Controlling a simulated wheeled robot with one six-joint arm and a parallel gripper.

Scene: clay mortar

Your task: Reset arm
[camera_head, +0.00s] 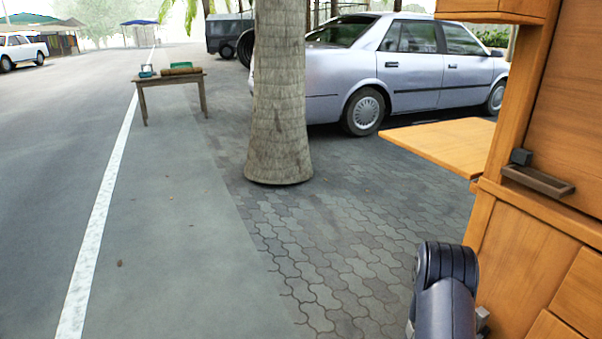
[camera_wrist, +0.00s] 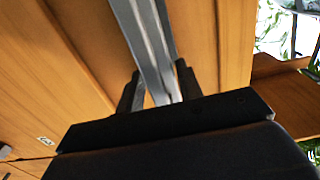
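In the wrist view, my gripper (camera_wrist: 160,82) shows two dark fingers standing apart. A grey metal strip (camera_wrist: 145,35) runs from the top edge down into the space between them. Wood shows between the left finger and the strip, so I see no grip on it. I cannot tell what the strip belongs to. My dark arm link (camera_head: 446,290) shows at the lower right of the head view, close beside the wooden cabinet (camera_head: 530,250). The gripper itself is not visible in the head view.
A palm trunk (camera_head: 278,100) stands mid-picture, before a silver car (camera_head: 410,75). A small table (camera_head: 170,79) with items stands farther back. The paving at left is clear.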

